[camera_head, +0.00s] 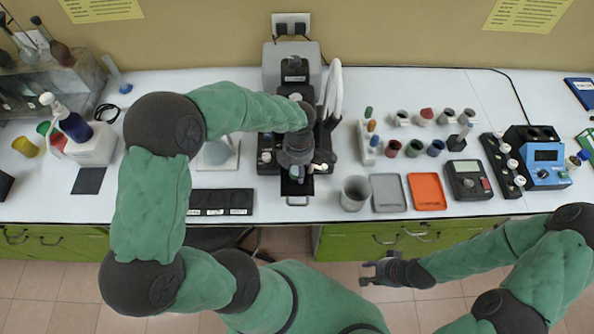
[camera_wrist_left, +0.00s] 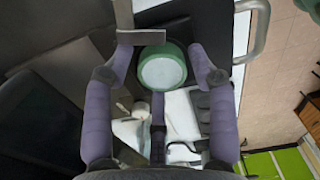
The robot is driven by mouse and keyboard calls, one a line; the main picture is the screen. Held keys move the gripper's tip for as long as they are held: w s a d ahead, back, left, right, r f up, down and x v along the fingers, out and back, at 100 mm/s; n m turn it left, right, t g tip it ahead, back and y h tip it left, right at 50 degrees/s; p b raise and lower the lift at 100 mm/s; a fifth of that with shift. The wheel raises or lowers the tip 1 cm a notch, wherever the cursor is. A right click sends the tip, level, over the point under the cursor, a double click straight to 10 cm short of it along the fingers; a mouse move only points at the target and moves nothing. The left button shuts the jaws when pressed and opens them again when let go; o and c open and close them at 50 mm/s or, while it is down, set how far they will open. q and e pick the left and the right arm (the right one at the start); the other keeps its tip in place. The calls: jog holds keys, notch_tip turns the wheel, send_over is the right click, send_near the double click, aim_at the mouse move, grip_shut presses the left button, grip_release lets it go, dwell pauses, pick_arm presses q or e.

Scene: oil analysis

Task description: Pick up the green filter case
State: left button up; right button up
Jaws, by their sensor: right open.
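The green filter case (camera_wrist_left: 162,70) is round with a pale top and shows in the left wrist view, close to a grey metal part of the apparatus. My left gripper (camera_wrist_left: 163,62) has its purple fingers spread on either side of it, with small gaps visible; I see no firm contact. My right gripper (camera_head: 368,272) is open and empty, in front of the bench over the floor.
On the white bench (camera_head: 335,208) a metal beaker (camera_head: 355,193), a grey tray (camera_head: 388,193) and an orange tray (camera_head: 427,191) stand right of my left gripper. A black strip (camera_head: 221,202) lies to its left. Several small jars stand behind the trays.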

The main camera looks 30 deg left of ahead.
pick_arm(q)
jog(key=c, duration=0.5)
jog(key=shift+c, duration=0.2)
jog(key=shift+r, duration=0.1)
jog(key=shift+r, duration=0.5)
notch_tip(320, 180, up, 2)
jog(key=shift+r+p, duration=0.25)
jog(key=shift+p, duration=0.05)
jog(key=s+d+r, duration=0.2)
jog(key=s+r, duration=0.2)
jog(key=s, duration=0.2)
jog(key=s+d+r+p, duration=0.1)
jog(key=s+d+r, duration=0.2)
jog(key=s+r, duration=0.2)
jog(key=shift+s+d, duration=0.25)
jog(key=shift+s, duration=0.7)
